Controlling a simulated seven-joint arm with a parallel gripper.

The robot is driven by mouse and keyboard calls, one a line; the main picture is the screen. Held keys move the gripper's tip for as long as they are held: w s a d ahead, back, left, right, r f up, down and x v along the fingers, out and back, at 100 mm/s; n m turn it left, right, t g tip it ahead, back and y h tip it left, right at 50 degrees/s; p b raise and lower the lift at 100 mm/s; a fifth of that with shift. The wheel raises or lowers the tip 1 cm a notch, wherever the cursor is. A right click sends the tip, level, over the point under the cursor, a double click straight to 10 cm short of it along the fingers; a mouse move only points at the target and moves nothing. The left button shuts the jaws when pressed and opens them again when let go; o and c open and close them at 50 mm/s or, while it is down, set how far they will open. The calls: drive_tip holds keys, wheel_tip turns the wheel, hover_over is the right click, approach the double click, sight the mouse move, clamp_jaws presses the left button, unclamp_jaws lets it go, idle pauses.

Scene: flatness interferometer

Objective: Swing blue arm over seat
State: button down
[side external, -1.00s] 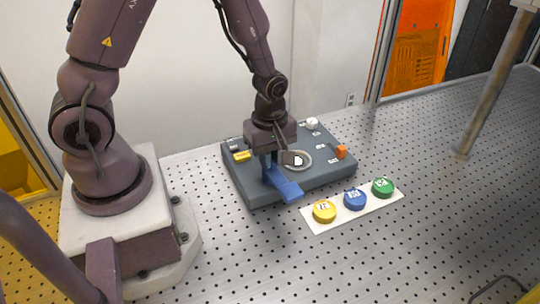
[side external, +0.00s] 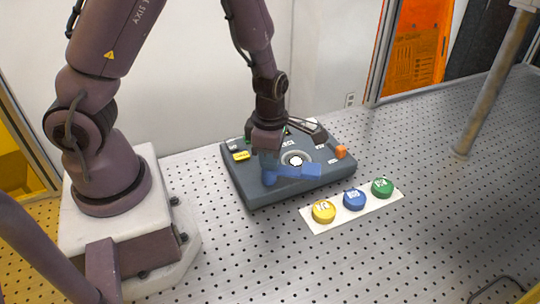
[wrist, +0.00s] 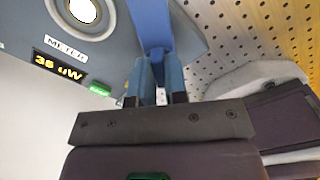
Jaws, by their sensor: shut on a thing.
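The blue arm (side external: 300,172) lies low over the front of the dark grey instrument box, its free end pointing right in the side view. The seat (side external: 296,160), a pale ring with a bright white centre, is just behind it and looks uncovered. My gripper (side external: 268,168) points down at the left end of the blue arm. In the wrist view my gripper (wrist: 160,92) is shut on a blue upright part of the blue arm (wrist: 151,22). There the seat (wrist: 83,10) shows at upper left, beside the blue arm. My fingertips are partly hidden.
The box (side external: 247,190) carries a yellow display (side external: 241,156) and an orange block (side external: 341,152). The wrist view shows a METER readout (wrist: 58,63). Yellow, blue and green round pieces (side external: 323,212) sit on a white strip in front.

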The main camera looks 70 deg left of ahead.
drive_tip(key=n, duration=0.5)
drive_tip(key=shift+n, duration=0.3)
drive_tip(key=n, duration=0.5)
drive_tip(key=shift+n, duration=0.4)
drive_tip(key=c, duration=1.1)
unclamp_jaws()
drive_tip(key=shift+a, duration=0.1)
drive_tip(key=shift+c, duration=0.2)
drive_tip(key=shift+r, duration=0.15)
wheel_tip(320, 180, up, 13)
